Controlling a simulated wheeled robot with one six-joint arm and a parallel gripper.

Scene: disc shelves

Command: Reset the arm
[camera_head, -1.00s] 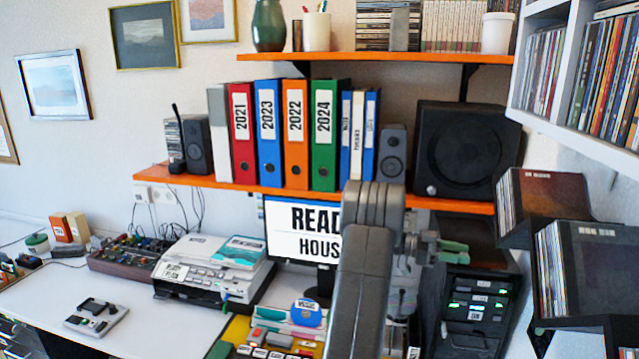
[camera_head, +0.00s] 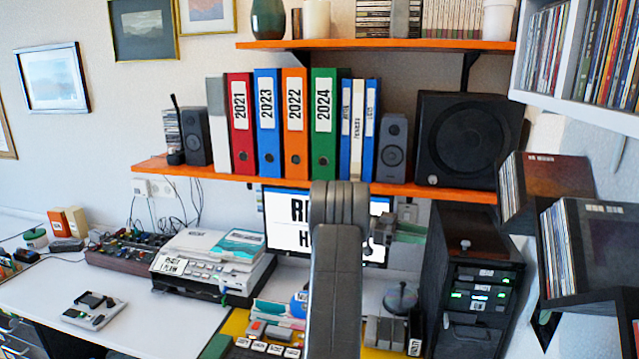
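My arm rises from the bottom middle of the head view and stands in front of the monitor (camera_head: 290,222). My gripper (camera_head: 412,232) shows at the right of the arm's top, partly hidden behind the arm links. Green parts show at its end, pointing right, left of the black tower (camera_head: 480,285). I cannot tell from this view whether its fingers are open or shut, or whether it holds anything.
An orange shelf (camera_head: 290,186) with binders and a large black speaker (camera_head: 468,140) runs behind and above the arm. Disc boxes (camera_head: 590,245) stick out at the right. A printer (camera_head: 212,268) stands left on the white desk (camera_head: 160,315), whose front is partly clear.

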